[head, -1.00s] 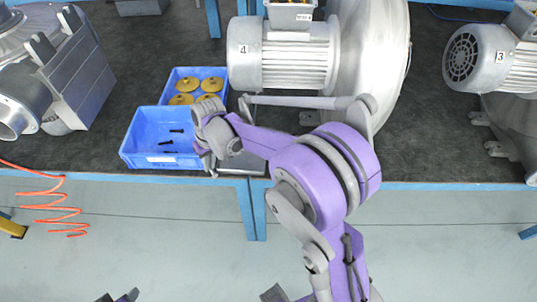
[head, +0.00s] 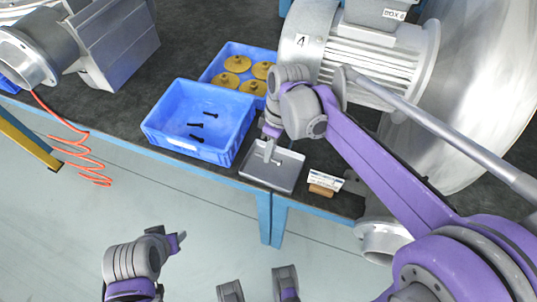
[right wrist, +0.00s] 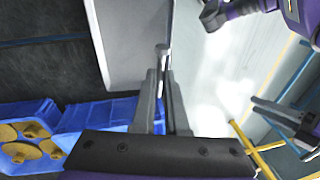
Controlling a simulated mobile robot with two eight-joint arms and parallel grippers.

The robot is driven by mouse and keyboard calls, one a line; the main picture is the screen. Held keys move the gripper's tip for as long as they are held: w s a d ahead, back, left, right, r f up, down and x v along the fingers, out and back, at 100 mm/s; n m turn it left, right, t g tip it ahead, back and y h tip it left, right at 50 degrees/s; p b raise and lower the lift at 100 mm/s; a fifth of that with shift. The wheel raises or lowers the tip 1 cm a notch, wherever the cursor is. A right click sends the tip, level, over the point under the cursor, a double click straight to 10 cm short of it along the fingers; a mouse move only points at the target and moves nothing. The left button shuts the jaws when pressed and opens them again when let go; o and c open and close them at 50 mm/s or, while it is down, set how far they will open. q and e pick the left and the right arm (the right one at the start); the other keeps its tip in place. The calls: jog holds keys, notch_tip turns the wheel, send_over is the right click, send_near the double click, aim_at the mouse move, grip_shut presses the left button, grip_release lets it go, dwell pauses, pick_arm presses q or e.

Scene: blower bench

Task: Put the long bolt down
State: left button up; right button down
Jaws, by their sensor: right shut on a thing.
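My right gripper (head: 269,140) is over the shallow metal tray (head: 285,178) at the bench's front edge. In the right wrist view, its fingers (right wrist: 165,95) are closed around a thin grey piece, apparently the long bolt (right wrist: 163,55); its tip points towards the pale tray (right wrist: 130,45). Most of the bolt is hidden between the fingers, and I cannot tell whether it touches the tray. My left arm shows at the bottom left of the head view, with what seems its gripper (head: 178,242) low in front of the bench; its jaws are unclear.
A blue box (head: 165,140) with three dark bolts stands left of the tray. Behind it is a blue box (head: 215,68) with several yellow discs. A small label card (head: 325,180) stands right of the tray. The motor marked 4 (head: 345,60) and its blower stand behind.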

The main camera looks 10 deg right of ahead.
jog(key=shift+a+f, duration=0.15)
jog(key=shift+f, duration=0.3)
send_over(267, 178)
jog(key=f, duration=0.3)
jog(key=f+b, duration=0.1)
jog(key=shift+d+f, duration=0.35)
jog(key=shift+f, duration=0.05)
jog(key=shift+w+d+x, duration=0.15)
jog(key=shift+d+x, duration=0.05)
jog(key=shift+x, duration=0.75)
jog(key=shift+w+d+x, duration=0.1)
jog(key=shift+d+x, duration=0.05)
jog(key=shift+x, duration=0.85)
jog(key=shift+f+b, duration=0.15)
jog(key=shift+b, duration=0.15)
jog(key=c, duration=1.3)
grip_release()
jog(key=shift+c, duration=0.2)
jog(key=shift+o, duration=0.5)
